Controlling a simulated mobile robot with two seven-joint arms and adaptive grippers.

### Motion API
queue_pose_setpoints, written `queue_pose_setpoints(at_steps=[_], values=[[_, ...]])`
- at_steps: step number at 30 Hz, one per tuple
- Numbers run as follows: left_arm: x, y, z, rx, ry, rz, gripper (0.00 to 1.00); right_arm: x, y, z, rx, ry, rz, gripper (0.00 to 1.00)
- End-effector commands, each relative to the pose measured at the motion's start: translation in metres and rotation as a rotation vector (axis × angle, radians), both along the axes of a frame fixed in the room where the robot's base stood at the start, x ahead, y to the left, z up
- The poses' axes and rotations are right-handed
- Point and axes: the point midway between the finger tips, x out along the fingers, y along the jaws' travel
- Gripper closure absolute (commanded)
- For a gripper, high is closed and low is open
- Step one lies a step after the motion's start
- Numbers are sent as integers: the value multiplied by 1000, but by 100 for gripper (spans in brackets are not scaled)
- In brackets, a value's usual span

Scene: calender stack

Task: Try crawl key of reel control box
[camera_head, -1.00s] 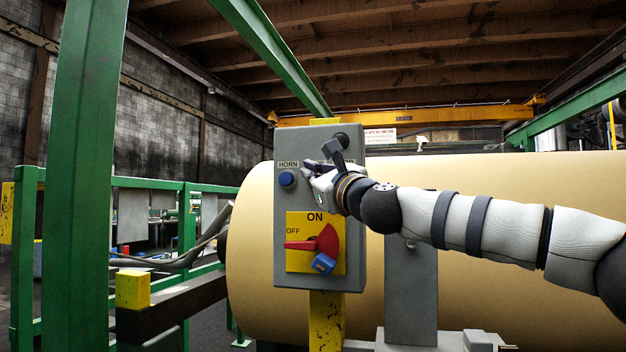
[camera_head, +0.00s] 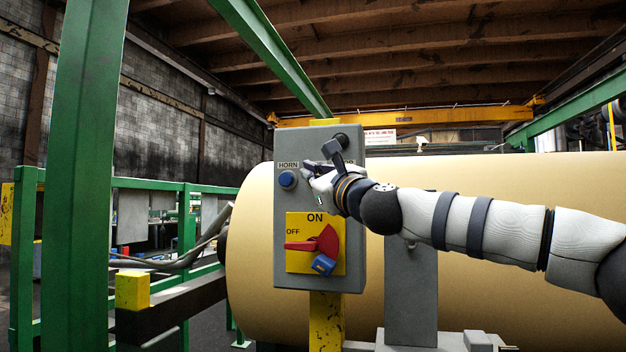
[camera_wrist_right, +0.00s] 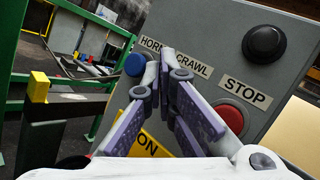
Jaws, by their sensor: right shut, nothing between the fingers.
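The grey reel control box (camera_head: 290,220) stands upright on a yellow post in the head view. Its CRAWL label (camera_wrist_right: 192,67) shows in the right wrist view, between the HORN and STOP labels. My right gripper (camera_head: 309,167) is shut and empty at the upper face of the box, just right of the blue horn button (camera_head: 287,179). In the right wrist view its closed fingertips (camera_wrist_right: 170,56) are beside the CRAWL label. The crawl key itself is hidden behind the fingers. I cannot tell whether the tips touch it. My left gripper is not in view.
A red stop button (camera_wrist_right: 231,117) and black knob (camera_wrist_right: 264,43) sit right of the fingers. Below are a red ON/OFF lever (camera_head: 318,241) and blue padlock (camera_head: 323,264). A large tan roll (camera_head: 500,240) lies behind. A green post (camera_head: 85,180) stands left.

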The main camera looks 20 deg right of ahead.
Motion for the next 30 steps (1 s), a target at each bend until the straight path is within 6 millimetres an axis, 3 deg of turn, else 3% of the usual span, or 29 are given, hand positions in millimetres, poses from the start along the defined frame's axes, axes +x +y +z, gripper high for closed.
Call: queue_pose_setpoints(at_steps=[16,30], values=[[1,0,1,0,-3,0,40,-11,7,0,-1,-1,1,100],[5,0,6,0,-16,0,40,-48,32,1,-2,-1,2,100]])
